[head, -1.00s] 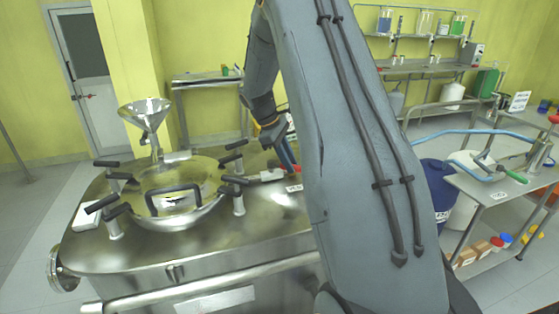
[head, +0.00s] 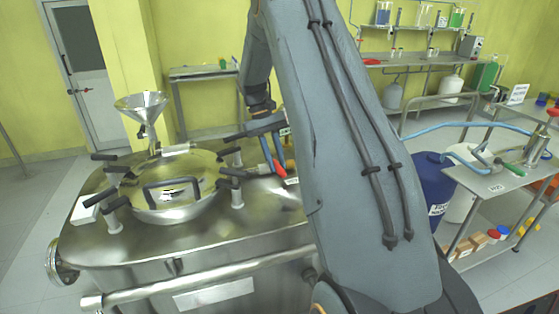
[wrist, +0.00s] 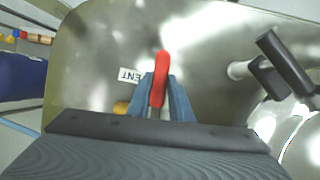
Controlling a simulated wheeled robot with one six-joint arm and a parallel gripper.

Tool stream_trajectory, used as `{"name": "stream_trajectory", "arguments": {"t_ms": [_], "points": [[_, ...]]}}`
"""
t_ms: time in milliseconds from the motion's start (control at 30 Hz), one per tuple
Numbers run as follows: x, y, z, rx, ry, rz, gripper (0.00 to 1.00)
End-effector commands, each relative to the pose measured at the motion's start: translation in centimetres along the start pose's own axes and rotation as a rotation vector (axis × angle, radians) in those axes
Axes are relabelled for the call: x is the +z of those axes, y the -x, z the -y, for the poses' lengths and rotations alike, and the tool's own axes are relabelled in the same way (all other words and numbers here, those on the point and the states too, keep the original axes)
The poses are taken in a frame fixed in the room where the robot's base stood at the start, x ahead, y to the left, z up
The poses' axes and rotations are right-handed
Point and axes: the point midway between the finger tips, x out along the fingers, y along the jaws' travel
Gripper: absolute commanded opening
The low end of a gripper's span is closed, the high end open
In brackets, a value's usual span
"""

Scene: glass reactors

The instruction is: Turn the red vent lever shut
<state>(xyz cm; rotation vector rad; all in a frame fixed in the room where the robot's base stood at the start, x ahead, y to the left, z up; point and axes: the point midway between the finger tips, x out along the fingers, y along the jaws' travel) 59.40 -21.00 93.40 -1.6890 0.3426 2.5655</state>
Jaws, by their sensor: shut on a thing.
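The red vent lever (wrist: 161,68) stands between the two blue fingers of my gripper (wrist: 162,98) in the wrist view, and my gripper is shut on it. Its red end sticks out past the fingertips. In the head view my gripper (head: 272,153) reaches down to the vessel top from behind, and the red lever (head: 279,168) shows as a short strip at the fingers. A white label reading VENT (wrist: 131,75) is on the steel lid beside the lever. A brass-coloured fitting (wrist: 121,108) is partly hidden by my gripper.
The steel reactor (head: 190,250) has a round hatch with black clamp handles (head: 232,172) left of my gripper, and a funnel (head: 141,103) behind. A blue drum (head: 432,180) and a steel cart (head: 490,180) stand to the right. My arm hides the middle.

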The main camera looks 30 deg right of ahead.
Motion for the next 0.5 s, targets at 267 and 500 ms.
{"name": "stream_trajectory", "arguments": {"t_ms": [267, 500], "points": [[-0.08, 0.16, 0.51, -0.030, -0.074, 0.010, 0.00], [-0.07, 0.18, 0.63, -0.036, -0.089, 0.013, 0.00]]}}
